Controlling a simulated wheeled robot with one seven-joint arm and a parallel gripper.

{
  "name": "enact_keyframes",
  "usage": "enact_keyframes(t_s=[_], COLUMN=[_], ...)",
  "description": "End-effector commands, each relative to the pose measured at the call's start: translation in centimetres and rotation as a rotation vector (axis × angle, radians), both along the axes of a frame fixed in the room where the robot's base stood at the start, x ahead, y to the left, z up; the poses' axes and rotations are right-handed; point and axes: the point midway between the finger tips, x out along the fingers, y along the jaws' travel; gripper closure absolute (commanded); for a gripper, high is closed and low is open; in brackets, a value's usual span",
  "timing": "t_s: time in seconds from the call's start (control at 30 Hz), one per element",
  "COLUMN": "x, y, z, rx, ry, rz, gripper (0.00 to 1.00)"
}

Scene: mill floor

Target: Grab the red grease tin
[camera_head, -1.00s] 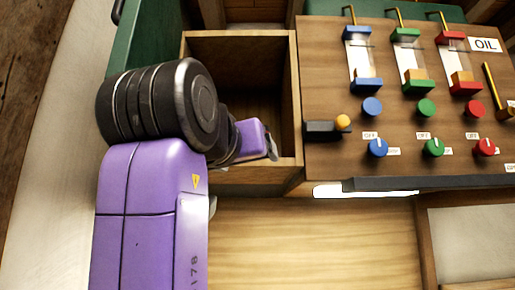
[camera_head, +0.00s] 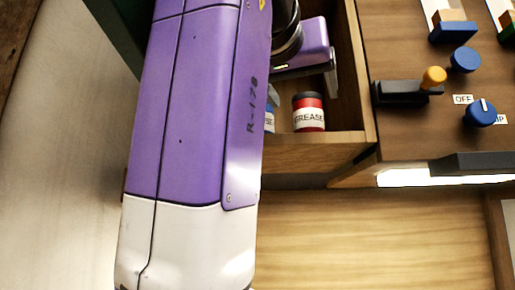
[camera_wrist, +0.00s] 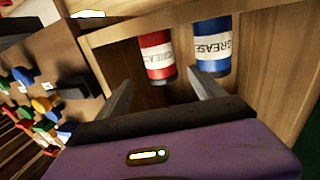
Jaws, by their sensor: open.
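The red grease tin (camera_head: 309,112) has a dark lid and a white GREASE label. It stands inside a wooden compartment near its front wall. In the wrist view the red tin (camera_wrist: 157,56) appears ahead of my gripper (camera_wrist: 160,78), in line with the gap between the fingers. The fingers are open and empty. The right fingertip lies near the lower end of a blue grease tin (camera_wrist: 212,46), beside the red one. I cannot tell how far the fingertips are from the red tin. In the head view my arm hides most of the blue tin (camera_head: 270,120).
The wooden compartment (camera_head: 355,85) has walls close around the tins. To its right is a control panel (camera_head: 400,40) with an orange-knobbed lever (camera_head: 432,77) and a blue knob (camera_head: 480,112). A bare wooden surface (camera_head: 370,235) lies below.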

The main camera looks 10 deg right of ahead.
Motion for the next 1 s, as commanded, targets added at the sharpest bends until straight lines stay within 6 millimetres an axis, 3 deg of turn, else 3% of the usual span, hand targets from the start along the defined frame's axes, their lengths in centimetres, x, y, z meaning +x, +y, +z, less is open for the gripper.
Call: enact_keyframes(t_s=[0.47, 0.8, 1.0], x=[2.8, 6.4, 6.5], y=[-1.9, -4.1, -4.2], z=[0.3, 0.2, 0.0], rx=[0.001, 0.001, 0.001], ry=[0.001, 0.002, -0.001], rz=[0.000, -0.001, 0.001], gripper=[0.22, 0.22, 0.22])
